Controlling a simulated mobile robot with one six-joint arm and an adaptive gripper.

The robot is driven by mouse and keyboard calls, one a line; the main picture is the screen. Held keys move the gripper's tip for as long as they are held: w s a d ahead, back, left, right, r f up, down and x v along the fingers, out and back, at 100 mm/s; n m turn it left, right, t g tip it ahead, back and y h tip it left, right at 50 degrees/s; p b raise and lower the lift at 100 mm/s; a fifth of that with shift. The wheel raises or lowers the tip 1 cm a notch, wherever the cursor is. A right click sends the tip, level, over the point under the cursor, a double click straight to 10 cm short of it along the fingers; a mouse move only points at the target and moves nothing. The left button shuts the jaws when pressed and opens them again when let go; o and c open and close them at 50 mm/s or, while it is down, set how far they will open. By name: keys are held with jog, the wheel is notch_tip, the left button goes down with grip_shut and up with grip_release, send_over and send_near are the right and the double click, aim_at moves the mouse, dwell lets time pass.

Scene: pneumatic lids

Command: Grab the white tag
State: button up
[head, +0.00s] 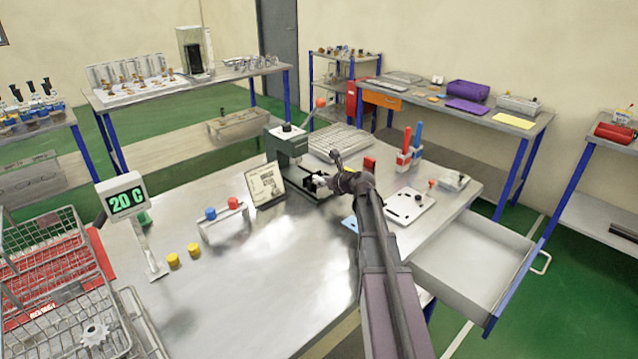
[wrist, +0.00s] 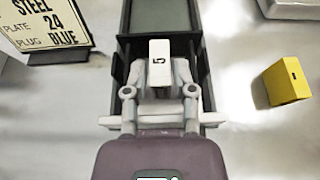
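The white tag (wrist: 160,62) is a small upright-looking block marked "5" in the wrist view. It lies in line with my gripper (wrist: 160,80), between its fingers, over a black open-topped holder (wrist: 203,75). Finger parts show close on both sides of the tag; I cannot tell whether they press on it. In the head view my gripper (head: 330,184) reaches to the front of a grey-green press (head: 288,142), at the black holder (head: 308,186). A small white part shows there, too small to read.
A sign (head: 265,184) reading "STEEL", "PLATE 24" and "PLUG BLUE" stands just left of the press. A yellow block (wrist: 288,82) lies right of the holder in the wrist view. A drawer (head: 478,262) stands open at right. The table's front middle (head: 270,290) is clear.

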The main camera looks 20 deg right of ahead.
grip_shut()
jog(key=shift+r, duration=0.1)
dwell(0.3)
notch_tip(320, 180, up, 4)
jog(key=p, duration=0.3)
jog(key=shift+f+p, duration=0.25)
jog(key=shift+p, duration=0.1)
jog(key=s+d+r+p, duration=0.1)
jog(key=s+d, duration=0.2)
jog(key=s, duration=1.2)
jog(key=shift+s+r, duration=0.15)
jog(key=shift+s, duration=0.2)
